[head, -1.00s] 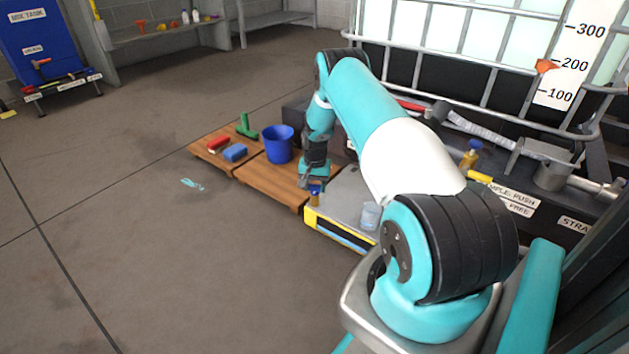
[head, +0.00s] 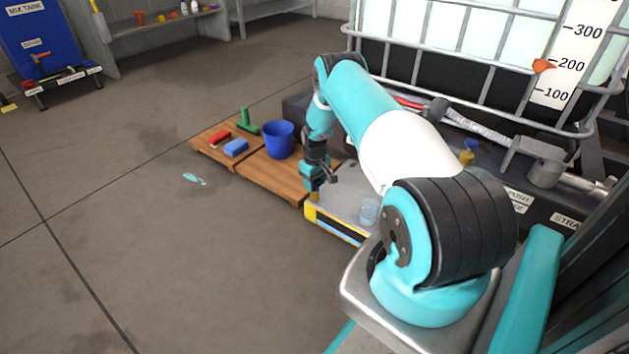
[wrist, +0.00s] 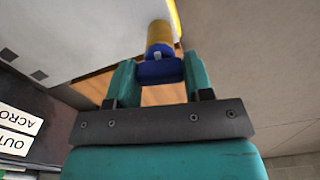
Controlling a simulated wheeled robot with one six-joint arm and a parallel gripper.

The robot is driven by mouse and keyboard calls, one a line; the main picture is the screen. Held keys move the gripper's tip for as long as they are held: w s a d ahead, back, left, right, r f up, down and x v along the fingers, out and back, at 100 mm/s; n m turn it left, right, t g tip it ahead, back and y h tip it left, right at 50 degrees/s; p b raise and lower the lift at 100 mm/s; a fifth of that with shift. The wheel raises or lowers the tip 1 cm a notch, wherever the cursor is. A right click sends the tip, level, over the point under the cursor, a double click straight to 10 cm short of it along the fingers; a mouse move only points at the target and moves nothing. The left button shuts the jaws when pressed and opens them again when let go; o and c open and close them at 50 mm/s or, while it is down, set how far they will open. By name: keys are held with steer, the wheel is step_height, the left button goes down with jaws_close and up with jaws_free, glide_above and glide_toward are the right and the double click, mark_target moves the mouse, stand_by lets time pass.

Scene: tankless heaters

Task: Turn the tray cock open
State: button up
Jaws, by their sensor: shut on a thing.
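The tray cock has a brass-yellow body (head: 315,197) and a blue handle, and stands at the near left corner of the grey tray (head: 345,200). In the wrist view its blue handle (wrist: 160,71) sits between my two teal fingers, with the yellow body (wrist: 159,36) beyond it. My gripper (wrist: 158,82) is shut on the blue handle. In the head view my gripper (head: 313,183) is just above the cock body and hides most of the handle.
A clear cup (head: 369,211) stands on the tray. Another blue-handled cock (head: 468,152) is by the caged tank. The floor at left is open.

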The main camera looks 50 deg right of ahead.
mark_target(315, 181)
steer(key=shift+n, duration=1.1)
steer(key=o, duration=0.9)
step_height(315, 181, up, 17)
steer(key=p, duration=0.8)
steer(key=shift+r, duration=0.2)
